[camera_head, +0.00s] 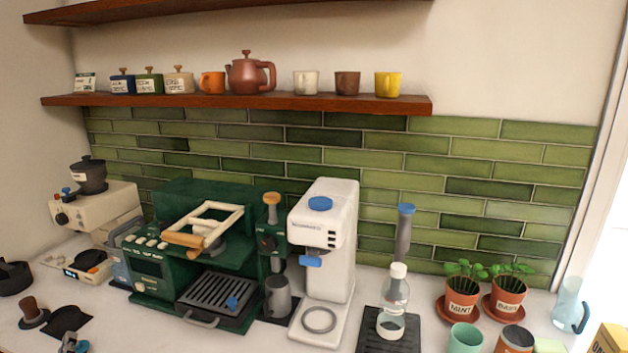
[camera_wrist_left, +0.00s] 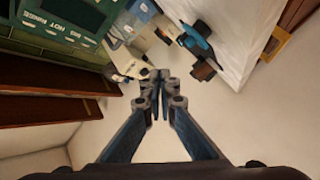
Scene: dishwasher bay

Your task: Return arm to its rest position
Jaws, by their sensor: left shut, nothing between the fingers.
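My left gripper (camera_wrist_left: 157,78) shows in the left wrist view, its two blue-grey fingers drawn together at the tips. Nothing is between them. The tips are in front of a pale wall and the end of the counter, apart from the objects there as far as I can see. In the head view a small blue-grey part at the bottom left edge is cut off, and I cannot tell whether it belongs to my gripper. My right gripper is in neither view.
A green espresso machine (camera_head: 160,280), a white coffee machine (camera_head: 330,230) and a cream grinder (camera_head: 88,212) stand on the counter. A glass bottle (camera_head: 395,291) and potted plants (camera_head: 462,305) are at the right. A wooden shelf (camera_head: 240,102) with cups and a teapot (camera_head: 247,75) hangs above.

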